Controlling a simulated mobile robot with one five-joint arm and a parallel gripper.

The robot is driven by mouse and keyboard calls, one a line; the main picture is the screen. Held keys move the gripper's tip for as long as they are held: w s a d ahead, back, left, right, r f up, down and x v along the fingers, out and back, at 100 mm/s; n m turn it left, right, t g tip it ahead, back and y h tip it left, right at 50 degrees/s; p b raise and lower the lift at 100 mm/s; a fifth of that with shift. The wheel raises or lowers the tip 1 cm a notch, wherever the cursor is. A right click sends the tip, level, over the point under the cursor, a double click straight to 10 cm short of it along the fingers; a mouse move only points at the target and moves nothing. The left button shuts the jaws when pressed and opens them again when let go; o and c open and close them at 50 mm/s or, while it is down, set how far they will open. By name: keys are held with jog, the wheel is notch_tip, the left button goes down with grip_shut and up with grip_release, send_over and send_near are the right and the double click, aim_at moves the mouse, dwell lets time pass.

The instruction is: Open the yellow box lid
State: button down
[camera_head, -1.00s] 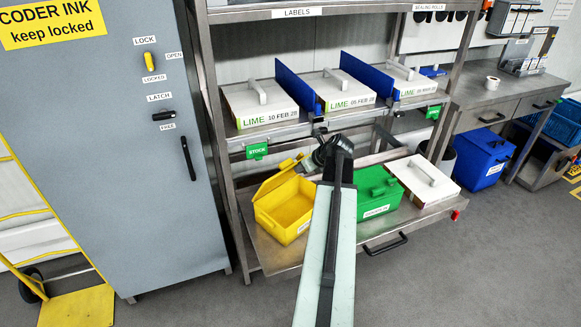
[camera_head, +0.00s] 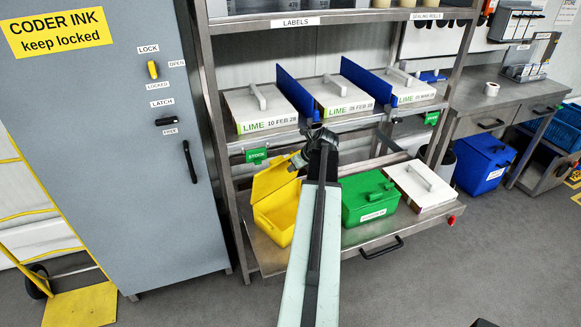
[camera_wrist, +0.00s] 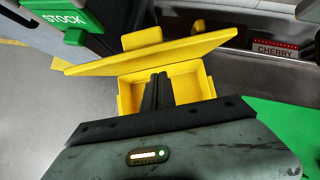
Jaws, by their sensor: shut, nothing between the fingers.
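The yellow box (camera_head: 275,222) stands on the pulled-out lower shelf. Its lid (camera_head: 273,180) is raised and tilted up at the back, and the inside of the box partly shows. In the wrist view the lid (camera_wrist: 170,53) crosses above the open yellow box (camera_wrist: 190,85), with its handle (camera_wrist: 142,38) on the far side. My gripper (camera_head: 297,162) is at the right edge of the lid in the head view. In the wrist view my gripper (camera_wrist: 158,78) is shut and empty, with its fingertips over the box opening near the lid. Whether they touch the lid is unclear.
A green box (camera_head: 368,199) and a white box (camera_head: 422,187) stand to the right on the same shelf (camera_head: 300,257). Several white label boxes sit on the shelf above. A grey cabinet (camera_head: 130,220) stands at left.

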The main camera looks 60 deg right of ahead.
jog(key=p+v, duration=0.8)
jog(key=v, duration=0.3)
jog(key=shift+s+f+p, duration=0.25)
jog(key=shift+p, duration=0.1)
jog(key=shift+a, duration=0.1)
